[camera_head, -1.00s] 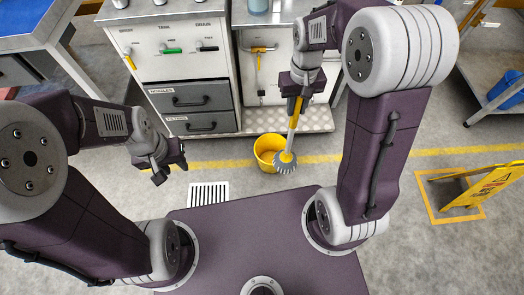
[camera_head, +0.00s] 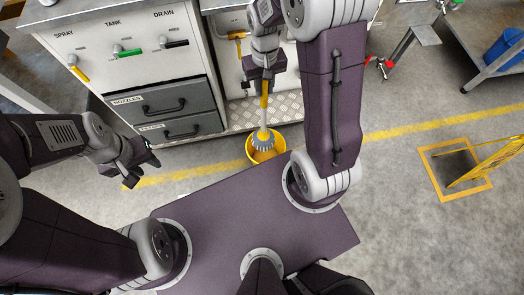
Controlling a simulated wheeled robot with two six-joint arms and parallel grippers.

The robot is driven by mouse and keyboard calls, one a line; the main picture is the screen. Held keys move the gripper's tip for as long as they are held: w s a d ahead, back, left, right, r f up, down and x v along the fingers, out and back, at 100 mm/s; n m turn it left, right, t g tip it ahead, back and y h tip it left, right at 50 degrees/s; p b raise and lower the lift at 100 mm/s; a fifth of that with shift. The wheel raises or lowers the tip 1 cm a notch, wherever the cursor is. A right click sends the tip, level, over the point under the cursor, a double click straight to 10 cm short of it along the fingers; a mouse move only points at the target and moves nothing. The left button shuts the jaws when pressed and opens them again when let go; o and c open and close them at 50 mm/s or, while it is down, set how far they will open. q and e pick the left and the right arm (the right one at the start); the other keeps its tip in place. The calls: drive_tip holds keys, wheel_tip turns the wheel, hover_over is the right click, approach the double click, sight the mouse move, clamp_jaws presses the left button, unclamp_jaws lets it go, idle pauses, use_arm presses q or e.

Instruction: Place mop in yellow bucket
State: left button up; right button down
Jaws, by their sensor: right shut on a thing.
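The yellow bucket (camera_head: 281,149) stands on the floor in front of the white cabinet, just beyond my purple base. The mop has a yellow and white handle (camera_head: 264,104) and a grey head (camera_head: 261,139). My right gripper (camera_head: 264,80) is shut on the upper part of the handle and holds the mop nearly upright. The mop head overlaps the bucket's opening; I cannot tell whether it is inside or just above. My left gripper (camera_head: 142,172) is open and empty, left of the bucket.
The cabinet has dark drawers (camera_head: 170,101) and a metal tread plate (camera_head: 285,106) at its foot, close behind the bucket. A yellow folding sign (camera_head: 495,160) stands at the right. A blue bin (camera_head: 503,47) sits on a shelf at the far right.

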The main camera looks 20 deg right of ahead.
drive_tip(key=shift+m, duration=0.4)
drive_tip(key=f+b, duration=0.6)
drive_tip(key=f, duration=0.2)
drive_tip(key=d+f+b, duration=0.1)
drive_tip(key=f+b, duration=0.5)
drive_tip(key=f, duration=0.3)
drive_tip(key=f+b, duration=0.5)
drive_tip(key=f, duration=0.3)
drive_tip(key=shift+d+f+b, duration=0.2)
drive_tip(key=shift+f+b, duration=0.2)
drive_tip(key=shift+r, duration=0.15)
drive_tip(key=c, duration=1.2)
unclamp_jaws()
wheel_tip(320, 180, up, 12)
drive_tip(key=p, duration=0.8)
drive_tip(key=s+a+r+n+t, duration=0.1)
drive_tip(key=s+a+r+n, duration=0.1)
drive_tip(key=s+a, duration=0.3)
drive_tip(key=s, duration=0.3)
drive_tip(key=shift+s+r+b, duration=0.15)
drive_tip(key=shift+s+b, duration=0.05)
drive_tip(key=shift+b, duration=0.1)
